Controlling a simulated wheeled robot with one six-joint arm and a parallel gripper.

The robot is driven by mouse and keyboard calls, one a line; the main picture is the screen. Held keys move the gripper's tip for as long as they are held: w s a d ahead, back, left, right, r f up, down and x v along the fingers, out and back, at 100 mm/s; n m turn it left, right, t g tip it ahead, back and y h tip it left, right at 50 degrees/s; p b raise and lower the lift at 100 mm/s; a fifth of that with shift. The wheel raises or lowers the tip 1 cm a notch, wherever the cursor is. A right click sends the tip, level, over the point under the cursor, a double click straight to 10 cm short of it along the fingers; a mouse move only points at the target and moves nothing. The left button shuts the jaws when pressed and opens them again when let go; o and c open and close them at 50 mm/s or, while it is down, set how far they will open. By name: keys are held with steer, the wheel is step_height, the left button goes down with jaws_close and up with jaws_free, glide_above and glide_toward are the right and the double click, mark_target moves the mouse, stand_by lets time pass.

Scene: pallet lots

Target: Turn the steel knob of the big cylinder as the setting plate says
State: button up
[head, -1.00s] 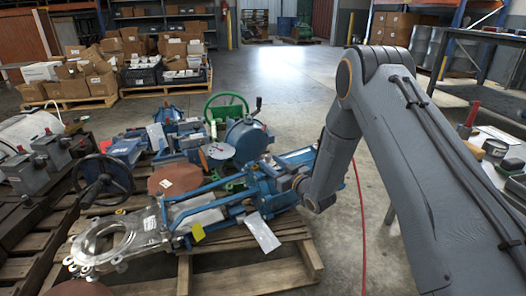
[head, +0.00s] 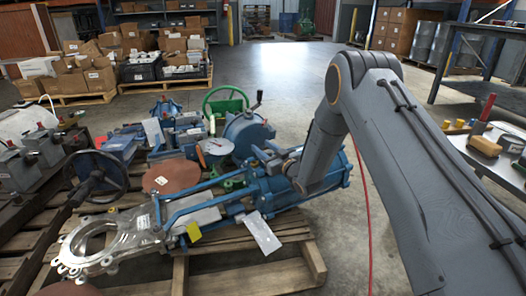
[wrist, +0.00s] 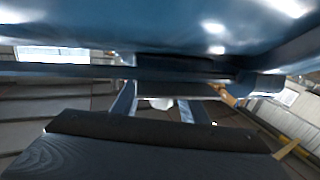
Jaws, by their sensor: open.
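The big blue cylinder (head: 335,178) lies at the right end of a blue-framed gate valve (head: 110,243) on a pallet, partly behind my arm. My gripper (head: 268,158) is open, over the inner end of the cylinder, pointing left, with nothing seen between its fingers. In the wrist view, a large blue surface (wrist: 150,28) fills the top, very close, and dark gripper parts (wrist: 150,128) fill the bottom. I cannot make out the steel knob or the setting plate. A white tag (head: 262,233) and a yellow tag (head: 194,232) hang on the frame, unreadable.
A blue-bodied part with a crank (head: 247,130), a green handwheel (head: 226,103) and a brown disc (head: 171,177) crowd the area behind and left. A red hose (head: 362,200) runs along the floor. A workbench (head: 490,155) stands right.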

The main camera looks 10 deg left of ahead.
steer(key=shift+w+a, duration=0.1)
steer(key=shift+a, duration=0.1)
jaws_close()
steer(key=shift+h+p, duration=0.3)
steer(key=shift+d+m+t+h+p, duration=0.15)
steer(key=shift+m+t+h+p, duration=0.45)
steer(key=shift+m, duration=0.1)
steer(key=m+t+h+p, duration=0.1)
steer(key=m+h, duration=0.1)
steer(key=h, duration=0.1)
steer(key=shift+w+d+t+p, duration=0.15)
steer(key=shift+d+t+p, duration=0.15)
steer(key=shift+t+p, duration=0.1)
steer(key=shift+w+d+m+t+h+p, duration=0.1)
steer(key=shift+d+m+t+h+p, duration=0.15)
steer(key=shift+m+h, duration=0.65)
steer(key=shift+w+d+m+t+h+p, duration=0.1)
steer(key=shift+d+m+t+h+p, duration=0.3)
steer(key=shift+h, duration=0.75)
steer(key=shift+d+m+t+h+p, duration=0.1)
steer(key=shift+m+t+h, duration=0.05)
steer(key=shift+m+h, duration=0.8)
